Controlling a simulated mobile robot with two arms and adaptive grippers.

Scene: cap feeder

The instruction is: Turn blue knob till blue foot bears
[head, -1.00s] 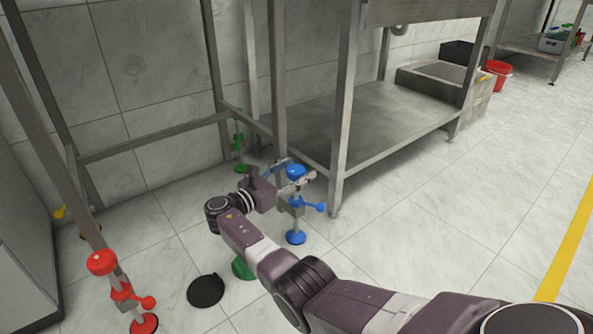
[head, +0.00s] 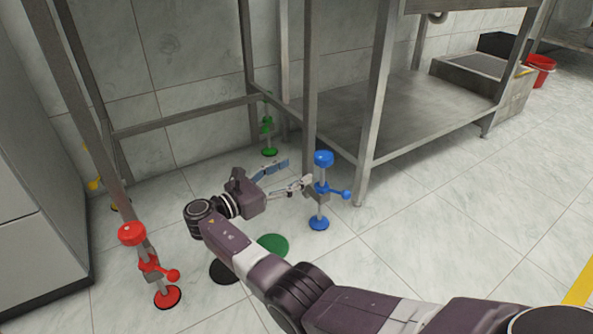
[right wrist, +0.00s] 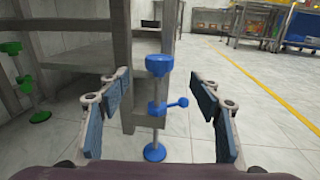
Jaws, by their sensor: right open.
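The blue knob (head: 323,158) tops an upright threaded rod on a steel frame leg. A blue side handle (head: 338,193) sits below it and the blue foot (head: 318,223) is at floor level. I cannot tell whether the foot touches the floor. My right gripper (head: 297,174) is open and empty, just left of the blue rod. In the right wrist view, the blue knob (right wrist: 159,65) and blue foot (right wrist: 155,152) stand ahead, between the two spread fingers (right wrist: 160,115) but apart from them. My left gripper is not in view.
A red-knobbed leg (head: 131,234) stands at the left and a green one (head: 267,125) at the back. A green disc (head: 273,245) and a black disc (head: 226,271) lie on the floor. A steel shelf (head: 400,115) is at the right.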

